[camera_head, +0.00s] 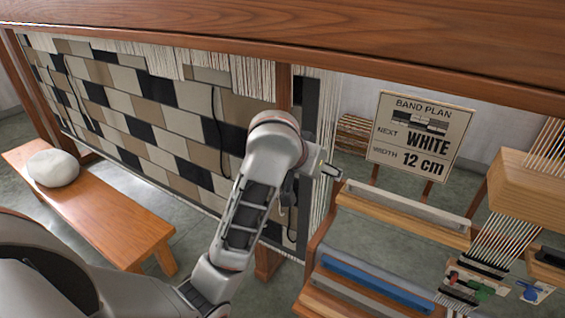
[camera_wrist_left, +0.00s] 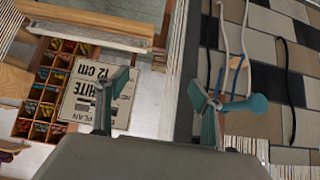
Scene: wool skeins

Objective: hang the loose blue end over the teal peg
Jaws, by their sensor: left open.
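My left gripper (camera_head: 318,178) is in front of the right edge of the woven hanging (camera_head: 150,100) in the head view. In the left wrist view the gripper (camera_wrist_left: 160,86) is open, with nothing between its fingers. Beside its right finger, pale strands (camera_wrist_left: 246,40) cross the hanging, with a small blue length (camera_wrist_left: 238,62) among them that looks like the blue end. A teal piece (camera_wrist_left: 247,105) shows by that finger; I cannot tell whether it is the peg or part of the finger. The arm hides this area in the head view.
A wooden bench (camera_head: 110,210) with a pale round stone (camera_head: 52,168) stands at the left. A sign (camera_head: 418,135) stands behind, with a pigeonhole rack (camera_wrist_left: 40,95) near it. Loom beams (camera_head: 400,215) fill the lower right. Dark cords (camera_wrist_left: 288,85) hang on the cloth.

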